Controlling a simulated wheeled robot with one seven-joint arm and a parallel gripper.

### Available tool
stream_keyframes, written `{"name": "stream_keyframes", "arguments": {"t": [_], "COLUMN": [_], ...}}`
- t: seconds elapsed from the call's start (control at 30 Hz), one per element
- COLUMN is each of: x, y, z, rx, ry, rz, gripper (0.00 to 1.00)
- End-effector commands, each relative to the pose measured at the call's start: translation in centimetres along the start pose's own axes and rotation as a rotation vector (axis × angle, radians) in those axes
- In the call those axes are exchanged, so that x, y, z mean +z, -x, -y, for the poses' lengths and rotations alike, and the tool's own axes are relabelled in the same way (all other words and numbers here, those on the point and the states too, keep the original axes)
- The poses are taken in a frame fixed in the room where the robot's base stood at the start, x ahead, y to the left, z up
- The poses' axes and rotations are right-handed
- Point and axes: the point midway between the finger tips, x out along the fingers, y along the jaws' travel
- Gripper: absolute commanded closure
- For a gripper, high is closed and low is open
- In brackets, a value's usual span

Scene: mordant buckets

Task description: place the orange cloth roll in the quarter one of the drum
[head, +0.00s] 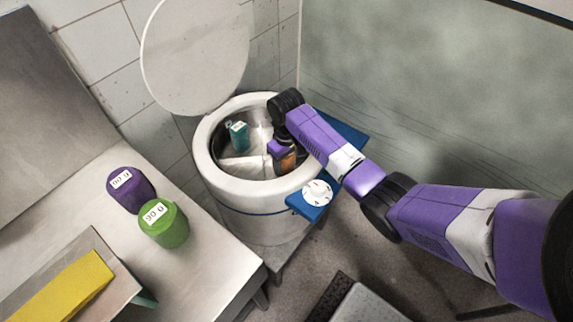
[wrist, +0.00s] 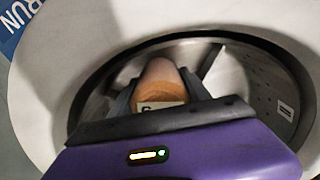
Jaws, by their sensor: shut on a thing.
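The orange cloth roll (wrist: 161,77) is between the fingers of my gripper (wrist: 160,95), seen end-on with a pale label partly hidden. In the head view my gripper (head: 281,153) reaches down inside the right side of the white drum washer (head: 206,158), and a bit of the orange roll (head: 288,162) shows there. Dividers split the drum's inside; one divider (wrist: 211,60) shows just beyond the roll in the wrist view. A small plate (wrist: 286,110) is on the drum wall, its mark unreadable. I cannot tell which quarter the roll is over, or whether it touches the floor.
A teal roll (head: 239,136) stands inside the drum at the left. The round lid (head: 195,55) is raised behind. Purple (head: 131,190) and green (head: 165,226) rolls stand on the bench, near a yellow block (head: 65,295). A blue panel with a dial (head: 317,193) projects at the drum's front.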

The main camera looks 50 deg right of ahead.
Motion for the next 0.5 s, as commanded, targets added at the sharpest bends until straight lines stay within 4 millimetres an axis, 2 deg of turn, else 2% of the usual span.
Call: {"name": "stream_keyframes", "arguments": {"t": [0.1,0.47,0.5], "x": [-0.01,-0.03,-0.02], "y": [-0.85,-1.24,-1.29], "z": [-0.06,-0.05,-0.06], "rx": [0.0,0.001,0.001], "ry": [-0.001,-0.001,-0.001], "rz": [-0.001,-0.001,-0.001], "gripper": [0.98,0.98,0.43]}}
